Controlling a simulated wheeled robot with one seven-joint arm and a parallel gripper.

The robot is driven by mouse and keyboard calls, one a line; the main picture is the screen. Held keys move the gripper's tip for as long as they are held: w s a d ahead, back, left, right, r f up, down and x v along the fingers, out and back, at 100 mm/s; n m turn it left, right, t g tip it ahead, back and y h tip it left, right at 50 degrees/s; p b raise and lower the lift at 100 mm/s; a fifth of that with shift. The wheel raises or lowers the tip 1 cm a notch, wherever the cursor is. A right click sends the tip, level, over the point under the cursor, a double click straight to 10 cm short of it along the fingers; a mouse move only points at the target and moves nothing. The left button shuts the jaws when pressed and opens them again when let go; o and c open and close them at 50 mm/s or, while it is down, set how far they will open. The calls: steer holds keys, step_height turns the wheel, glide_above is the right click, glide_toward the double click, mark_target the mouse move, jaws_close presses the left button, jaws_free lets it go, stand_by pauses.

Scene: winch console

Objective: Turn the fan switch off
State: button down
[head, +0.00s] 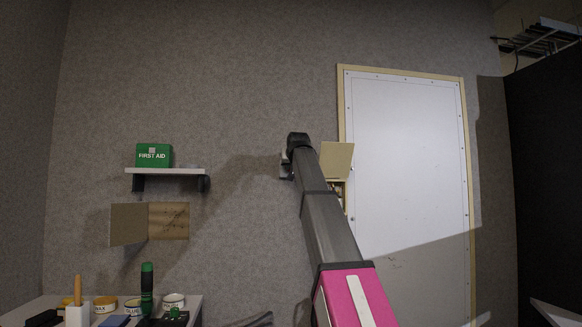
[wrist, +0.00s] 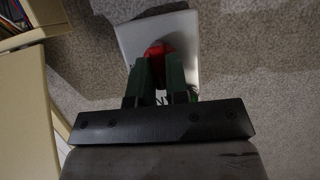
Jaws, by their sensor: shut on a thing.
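A red switch part (wrist: 156,50) stands out from a pale grey plate (wrist: 186,38) on the carpet-like grey wall. I take it for the fan switch; no label on it is readable. My gripper (wrist: 157,66) has its two dark green fingers on either side of the red part, shut on it. The fingers hide its lower portion, so I cannot tell its setting. In the head view my arm reaches up to the wall, left of the white door, and its dark end covers most of the switch; the fingertips are hidden there.
A cream box with an open door (head: 337,160) is just right of my gripper; it also fills the left of the wrist view (wrist: 28,115). The white door (head: 405,150) is farther right. A shelf (head: 165,171) with a green first aid box (head: 153,156) is at left.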

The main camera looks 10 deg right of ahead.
steer(key=shift+f, duration=0.1)
stand_by(0.4)
steer(key=c, duration=1.1)
jaws_free()
steer(key=v, duration=1.1)
steer(key=shift+w, duration=0.1)
